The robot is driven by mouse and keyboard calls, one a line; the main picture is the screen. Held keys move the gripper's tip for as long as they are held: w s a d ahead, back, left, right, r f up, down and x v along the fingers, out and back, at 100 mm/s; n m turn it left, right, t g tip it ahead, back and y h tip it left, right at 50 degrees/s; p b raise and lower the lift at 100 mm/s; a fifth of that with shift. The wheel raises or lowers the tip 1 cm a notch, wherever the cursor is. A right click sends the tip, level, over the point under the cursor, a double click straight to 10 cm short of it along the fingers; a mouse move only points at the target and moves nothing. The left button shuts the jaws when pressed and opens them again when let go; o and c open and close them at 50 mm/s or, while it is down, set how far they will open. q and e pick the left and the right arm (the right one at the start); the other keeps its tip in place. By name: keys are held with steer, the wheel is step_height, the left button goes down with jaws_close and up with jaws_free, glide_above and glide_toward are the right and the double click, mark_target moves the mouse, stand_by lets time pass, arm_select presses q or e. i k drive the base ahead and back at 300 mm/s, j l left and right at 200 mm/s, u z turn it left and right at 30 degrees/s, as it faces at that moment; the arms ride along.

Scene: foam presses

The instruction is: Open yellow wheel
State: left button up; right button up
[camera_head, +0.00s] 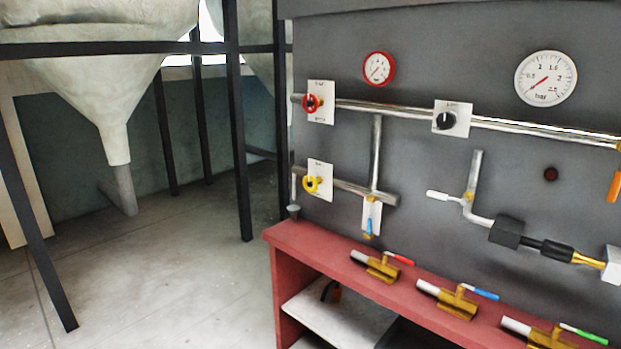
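The yellow wheel (312,184) is a small round handle on a white plate (320,180), fixed to the dark grey panel at its lower left. A metal pipe (350,188) runs to the right from it. Its open or shut position cannot be read from this view. Neither of my grippers shows in the head view.
A red wheel (311,103) and a black knob (445,120) sit on the upper pipe. Gauges (545,78) hang above. A red bench (340,262) with several brass valves juts out below. Open floor (180,270) lies left, before dark posts (240,150) and a pale hopper (105,90).

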mark_target(309, 184)
steer(key=i+j+z, duration=0.1)
steer(key=i+j, duration=0.15)
steer(key=i+j+z, duration=0.1)
steer(key=j, duration=0.25)
steer(key=i+j+z, duration=0.1)
steer(key=i+j, duration=0.2)
steer(key=i+j+z, duration=0.1)
steer(key=j, duration=0.3)
steer(key=i+j+z, duration=0.1)
steer(key=i+j, duration=0.2)
steer(key=i+j+z, duration=0.1)
steer(key=j, duration=0.35)
steer(key=i, duration=0.05)
